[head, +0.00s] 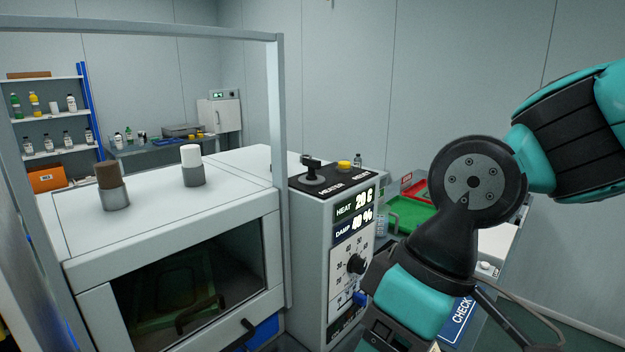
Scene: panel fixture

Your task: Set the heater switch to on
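The heater switch (312,168) is a black lever on a round base, on the dark top plate of the control box (312,250). A label that seems to read HEATER is printed in front of it. The lever stands up from its base; I cannot tell which setting it is in. A yellow knob or button (344,165) sits to its right on the same plate. The front display (358,200) shows HEAT 20 and a DAMP reading. My arm comes in from the right and bends down past the box's right side. My gripper is out of view below the frame.
A white cabinet (100,262) with a dark window stands left of the box, with two capped cylinders on top. A grey frame post (276,150) rises between them. A black dial (356,264) is on the box front. A green tray (410,213) lies behind my arm. Space above the switch is clear.

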